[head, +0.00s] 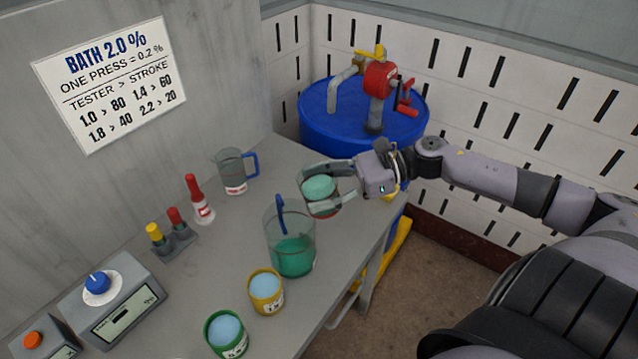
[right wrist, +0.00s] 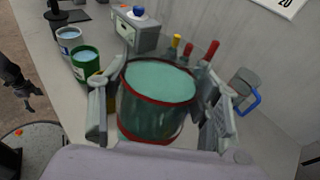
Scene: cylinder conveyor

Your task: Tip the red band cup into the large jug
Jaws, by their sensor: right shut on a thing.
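The red band cup (head: 319,188), full of pale green liquid, is held in my right gripper (head: 309,191), whose fingers are shut around its sides. In the right wrist view the cup (right wrist: 158,100) shows red bands at rim and base and looks close to upright. The large jug (head: 291,243) is clear, with green liquid in its lower part and a blue handle. It stands on the table, nearer the front than the cup. In the head view the cup is above and right of the jug's mouth. A dark shape, likely my left gripper (right wrist: 30,100), shows at the wrist view's left edge; its jaws are unclear.
A smaller grey jug (head: 235,172), a red-capped bottle (head: 199,200) and a stand with yellow and red tops (head: 172,239) are along the wall. Yellow (head: 266,291) and green (head: 227,334) cups are near the front edge. A blue drum (head: 315,107) is behind.

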